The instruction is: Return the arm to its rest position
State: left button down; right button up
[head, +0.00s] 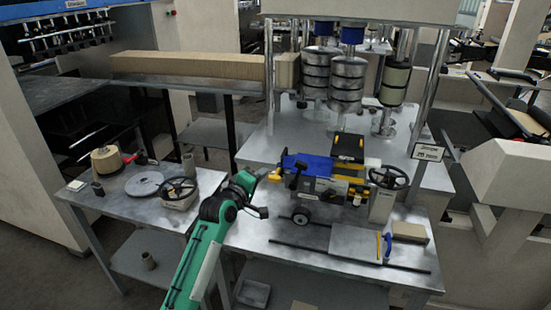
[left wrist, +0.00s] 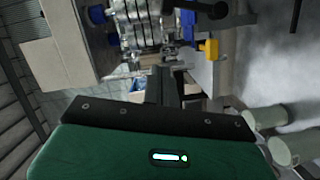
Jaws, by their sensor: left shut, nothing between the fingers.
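My left arm, green with a dark wrist, reaches up from the bottom middle of the head view. Its gripper (head: 262,191) is shut and empty, above the left part of the metal worktable (head: 255,240), left of the blue and yellow machine (head: 318,170). In the left wrist view the dark gripper (left wrist: 165,85) points toward the machine's metal rollers. My right gripper is not in view.
A side table (head: 125,215) at the left holds a tan roll (head: 105,159), a grey disc (head: 144,184) and a black handwheel (head: 178,189). Metal roller stacks (head: 347,82) stand behind the machine. A blue-handled board (head: 408,232) and rods lie at the table's front right.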

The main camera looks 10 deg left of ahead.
pick_arm(q)
jog(key=s+d+f+m+g+y, duration=0.15)
jog(key=s+f+m+g, duration=0.5)
jog(key=s+f, duration=1.1)
jog(key=s+a+f+m+g+y, duration=0.1)
jog(key=s+m+g, duration=0.2)
jog(key=s, duration=1.1)
jog(key=s+a+f+m+g+y, duration=0.2)
jog(key=s+m+g, duration=0.15)
jog(key=s, duration=1.05)
notch_tip(320, 180, down, 30)
jog(key=s+g, duration=0.1)
jog(key=s+a+f+g, duration=0.1)
jog(key=s+a+f, duration=0.2)
jog(key=s+f, duration=1.6)
jog(key=shift+s+f+m+g, duration=0.3)
jog(key=shift+s+f+m, duration=0.1)
jog(key=shift+f, duration=0.55)
